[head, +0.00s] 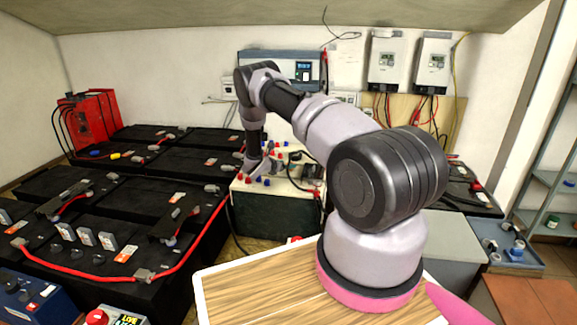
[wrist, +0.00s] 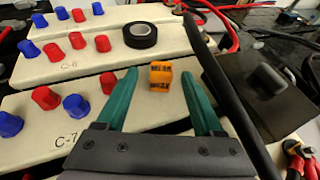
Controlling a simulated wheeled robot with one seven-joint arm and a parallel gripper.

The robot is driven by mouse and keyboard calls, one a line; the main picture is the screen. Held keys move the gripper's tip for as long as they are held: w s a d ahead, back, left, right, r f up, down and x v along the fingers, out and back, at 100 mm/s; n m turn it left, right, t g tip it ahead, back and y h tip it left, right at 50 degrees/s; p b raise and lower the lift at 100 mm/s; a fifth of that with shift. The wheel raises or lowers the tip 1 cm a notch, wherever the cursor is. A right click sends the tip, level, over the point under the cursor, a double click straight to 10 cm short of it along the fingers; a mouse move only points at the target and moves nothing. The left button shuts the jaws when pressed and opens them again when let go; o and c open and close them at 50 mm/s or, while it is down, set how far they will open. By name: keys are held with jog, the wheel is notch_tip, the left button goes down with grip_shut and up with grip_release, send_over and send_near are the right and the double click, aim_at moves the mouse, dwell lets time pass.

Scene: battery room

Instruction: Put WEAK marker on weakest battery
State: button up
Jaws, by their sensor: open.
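The orange WEAK marker (wrist: 160,76), a small block with dark lettering, sits on the cream top of the battery labelled C-7 (wrist: 60,138) in the wrist view. My gripper (wrist: 161,74) has its green fingers open, with the marker between their tips in the picture and a gap on each side. Its height above the marker is hard to tell. Other cream batteries (wrist: 100,67) with red and blue caps lie behind. In the head view my gripper (head: 256,168) is over the cream-topped batteries (head: 262,187); the marker cannot be made out there.
A black tape roll (wrist: 140,35) lies on the battery behind the marker. A thick black cable (wrist: 222,85) passes close to the right finger. A dark box (wrist: 265,88) is to the right. Large black batteries (head: 130,200) with red cables fill the left of the head view.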

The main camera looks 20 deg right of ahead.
jog(key=v, duration=0.9)
jog(key=shift+s, duration=0.1)
jog(key=s+d+r+m+g+y, duration=0.15)
jog(key=s+r+m, duration=0.35)
jog(key=r, duration=0.6)
jog(key=s+r+m+g+y, duration=0.1)
jog(key=s+r+m+g, duration=0.1)
jog(key=s+r+m, duration=0.6)
jog(key=s+r+m+g+y, duration=0.1)
jog(key=s+r+m+g, duration=0.15)
jog(key=r, duration=1.05)
jog(key=s+a+r+m+t+y, duration=0.2)
jog(key=s+a+r+m+y, duration=0.1)
jog(key=s, duration=0.6)
jog(key=s+a+r+m+t+y, duration=0.2)
jog(key=s+a+r+m, duration=0.4)
jog(key=s, duration=0.3)
jog(key=s+a+r+m+t+y, duration=0.1)
jog(key=s+a+r+m+y, duration=0.3)
jog(key=s+r, duration=0.3)
jog(key=s, duration=0.3)
jog(key=shift+a+t+y, duration=0.2)
jog(key=shift+t+y, duration=0.15)
jog(key=shift+t, duration=0.05)
